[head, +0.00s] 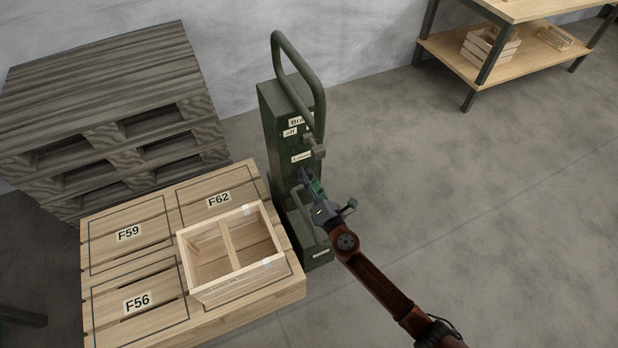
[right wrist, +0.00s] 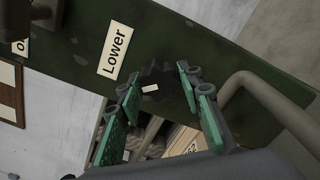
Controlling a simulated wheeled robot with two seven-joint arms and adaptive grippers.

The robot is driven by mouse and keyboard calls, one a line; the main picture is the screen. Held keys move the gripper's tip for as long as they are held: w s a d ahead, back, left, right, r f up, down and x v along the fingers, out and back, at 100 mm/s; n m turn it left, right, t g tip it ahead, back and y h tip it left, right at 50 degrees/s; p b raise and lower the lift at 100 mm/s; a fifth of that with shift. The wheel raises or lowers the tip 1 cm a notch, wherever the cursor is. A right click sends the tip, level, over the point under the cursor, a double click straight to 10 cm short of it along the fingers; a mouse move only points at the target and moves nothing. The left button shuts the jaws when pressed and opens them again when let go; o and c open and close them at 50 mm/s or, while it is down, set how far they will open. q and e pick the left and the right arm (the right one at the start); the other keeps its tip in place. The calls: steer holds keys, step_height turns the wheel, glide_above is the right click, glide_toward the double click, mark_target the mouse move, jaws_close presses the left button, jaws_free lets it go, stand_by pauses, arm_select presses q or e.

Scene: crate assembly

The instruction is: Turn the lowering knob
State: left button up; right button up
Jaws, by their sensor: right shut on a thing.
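The dark green lift column (head: 290,105) stands behind the right side of the pallet. A "Lower" label (right wrist: 115,48) is on its front, and the black lowering knob (right wrist: 155,80) with a white mark sits beside it. My right gripper (head: 309,180) reaches the column from the lower right, just under the label. In the right wrist view its teal fingers (right wrist: 160,92) are on either side of the knob, shut on it. In the head view the gripper mostly hides the knob. My left gripper is not in view.
A pallet (head: 294,289) bears an open, divided wooden crate (head: 188,262) left of the column. Stacked grey pallets (head: 100,70) stand behind. A tubular handle (head: 309,62) rises above the column. A shelf (head: 455,62) is at upper right; the floor at right is clear.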

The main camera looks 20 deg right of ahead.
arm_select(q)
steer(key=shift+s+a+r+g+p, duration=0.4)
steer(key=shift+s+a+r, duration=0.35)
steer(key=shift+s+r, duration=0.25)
arm_select(e)
steer(key=shift+f+n, duration=0.15)
steer(key=shift+n, duration=1.55)
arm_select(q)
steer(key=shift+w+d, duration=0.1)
arm_select(e)
steer(key=o, duration=1.1)
steer(key=shift+o, duration=0.2)
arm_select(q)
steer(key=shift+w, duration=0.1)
arm_select(e)
steer(key=s, duration=1.2)
steer(key=shift+d, duration=0.25)
